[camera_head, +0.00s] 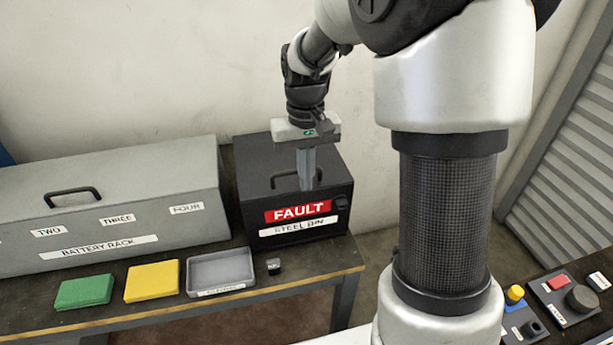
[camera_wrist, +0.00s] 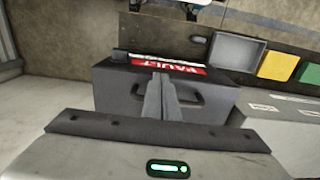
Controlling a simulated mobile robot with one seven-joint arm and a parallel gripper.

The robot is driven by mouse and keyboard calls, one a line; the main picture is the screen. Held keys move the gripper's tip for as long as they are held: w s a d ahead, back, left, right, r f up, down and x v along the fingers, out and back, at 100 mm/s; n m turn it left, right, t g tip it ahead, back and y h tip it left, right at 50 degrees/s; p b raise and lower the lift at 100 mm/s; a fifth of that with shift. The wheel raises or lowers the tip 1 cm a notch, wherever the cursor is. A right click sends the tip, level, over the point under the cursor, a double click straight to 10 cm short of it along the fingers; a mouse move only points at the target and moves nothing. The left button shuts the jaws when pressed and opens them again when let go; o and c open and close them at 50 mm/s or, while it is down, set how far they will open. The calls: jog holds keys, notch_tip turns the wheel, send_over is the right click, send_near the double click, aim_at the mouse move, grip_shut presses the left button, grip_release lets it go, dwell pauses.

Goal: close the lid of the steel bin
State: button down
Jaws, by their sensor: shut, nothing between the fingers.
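The steel bin (camera_head: 248,213) is a dark box on the bench, with a red FAULT label and a white STEEL BIN strip on its front. Its lid (camera_head: 262,160) lies flat across the top and looks down on the box, with no gap visible. The lid handle (camera_head: 276,180) is partly hidden behind my fingers; it also shows in the wrist view (camera_wrist: 196,92). My gripper (camera_head: 309,188) points down over the lid, beside the handle near the front edge. Its fingers are together and empty. I cannot tell whether the tips touch the lid.
A grey battery rack (camera_head: 120,195) with its own handle stands close left of the bin. A green block (camera_head: 84,292), a yellow block (camera_head: 152,281), a grey tray (camera_head: 220,270) and a small black item (camera_head: 273,266) line the bench front. A button panel (camera_head: 560,300) is lower right.

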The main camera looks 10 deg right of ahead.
jog(key=shift+s+f, duration=0.4)
jog(key=shift+f, duration=0.35)
jog(key=r+p, duration=0.1)
jog(key=r, duration=0.1)
jog(key=r+p, duration=0.2)
jog(key=w+r+p, duration=0.1)
jog(key=shift+r+p, duration=0.3)
jog(key=shift+r, duration=0.1)
notch_tip(320, 180, up, 10)
jog(key=s+r+t+p, duration=0.2)
jog(key=s+r, duration=0.1)
jog(key=s, duration=0.7)
jog(key=s+r+t+p, duration=0.2)
jog(key=s+r+t, duration=0.1)
jog(key=s, duration=0.7)
jog(key=shift+r+t, duration=0.3)
jog(key=shift+r, duration=0.35)
